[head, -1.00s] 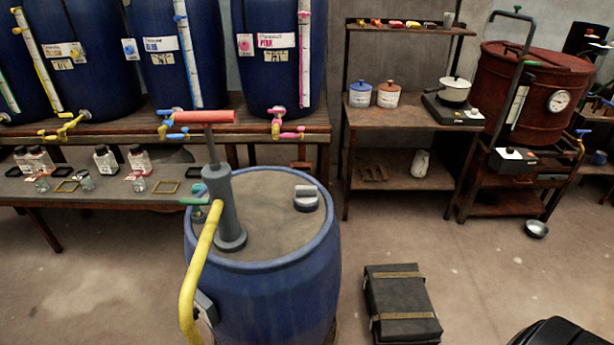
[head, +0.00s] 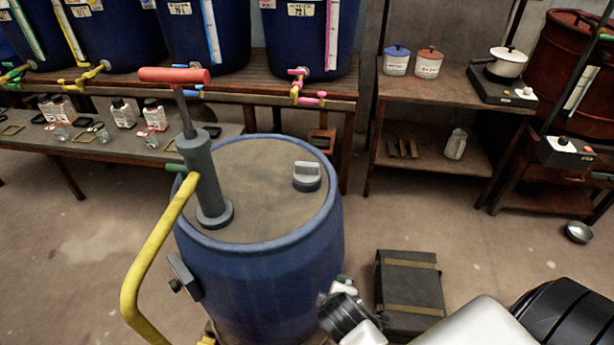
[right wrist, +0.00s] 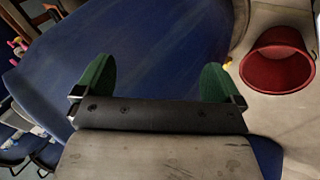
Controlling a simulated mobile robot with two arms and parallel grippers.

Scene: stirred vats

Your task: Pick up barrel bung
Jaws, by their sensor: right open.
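The barrel bung (head: 307,177) is a grey round cap with a raised grip bar. It sits on the right part of the blue barrel's flat top (head: 262,185). My right gripper (head: 338,290) is at the barrel's right side, below the rim and nearer to me than the bung. In the right wrist view its green fingers (right wrist: 155,82) are wide apart with nothing between them, facing the blue barrel wall (right wrist: 150,45). The bung does not show in that view. My left gripper is not in view.
A grey hand pump (head: 205,170) with a red handle and yellow hose stands on the barrel top, left of the bung. A dark case (head: 410,285) lies on the floor to the right. A red bucket (right wrist: 278,62) shows in the right wrist view.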

